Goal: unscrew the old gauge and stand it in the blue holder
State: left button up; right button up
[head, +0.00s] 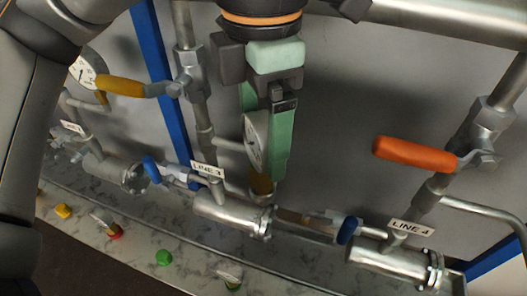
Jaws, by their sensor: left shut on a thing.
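My left gripper (268,160) comes down from the top centre with its green fingers shut on the old gauge (254,140). The gauge's white dial shows edge-on between the fingers, facing left. Its brass stem (262,185) points down to the LINE 3 pipe (228,213), just behind the flange. I cannot tell whether the stem is still threaded into its fitting. I cannot make out the blue holder in this view. My right gripper is not in view.
Lever valves with a yellow handle (120,87) and an orange handle (414,154) flank the gripper. The LINE 4 pipe (385,258) is at lower right. A second gauge (83,72) is at upper left. Small coloured pieces, including a green one (163,257), dot the marble ledge (130,245).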

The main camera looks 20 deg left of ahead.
pick_arm(q)
jog(key=shift+r+n, duration=0.1)
jog(key=shift+n, duration=0.9)
jog(key=shift+r, duration=0.1)
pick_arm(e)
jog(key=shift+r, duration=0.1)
pick_arm(q)
jog(key=shift+r, duration=0.15)
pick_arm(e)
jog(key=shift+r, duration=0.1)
pick_arm(q)
jog(key=shift+r+p, duration=0.2)
jog(key=shift+p, duration=0.15)
grip_shut()
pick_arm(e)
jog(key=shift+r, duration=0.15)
pick_arm(q)
jog(key=shift+w+r+p, duration=0.1)
jog(key=shift+r+p, duration=0.4)
jog(key=shift+r, duration=0.35)
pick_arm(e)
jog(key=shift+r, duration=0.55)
